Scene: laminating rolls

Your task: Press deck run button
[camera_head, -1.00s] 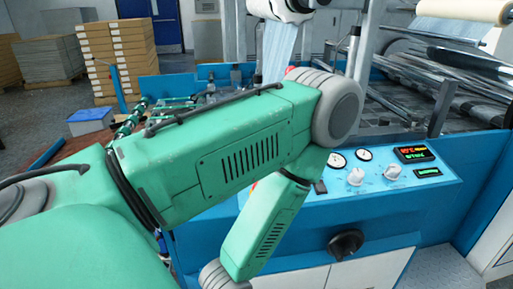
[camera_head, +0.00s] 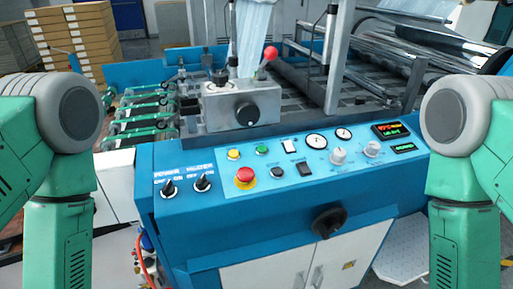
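The blue machine's control panel (camera_head: 320,164) faces me in the middle. It carries a small yellow button (camera_head: 233,154), a small green button (camera_head: 262,149) and a large red mushroom button (camera_head: 245,177) on a yellow base. A white switch (camera_head: 289,146) and two dark switches, one left (camera_head: 277,172) and one right (camera_head: 304,168), sit beside them. The small labels are too blurred to tell which is the deck run button. My two green arms hang down at the left and right edges. Both grippers are below the picture, out of view.
Two black selector knobs (camera_head: 202,182) are left of the buttons. Gauges (camera_head: 316,141), white knobs (camera_head: 338,156) and lit displays (camera_head: 390,130) are to the right. A large black rotary knob (camera_head: 329,222) juts from the front. A grey block with a red-balled lever (camera_head: 270,53) stands behind.

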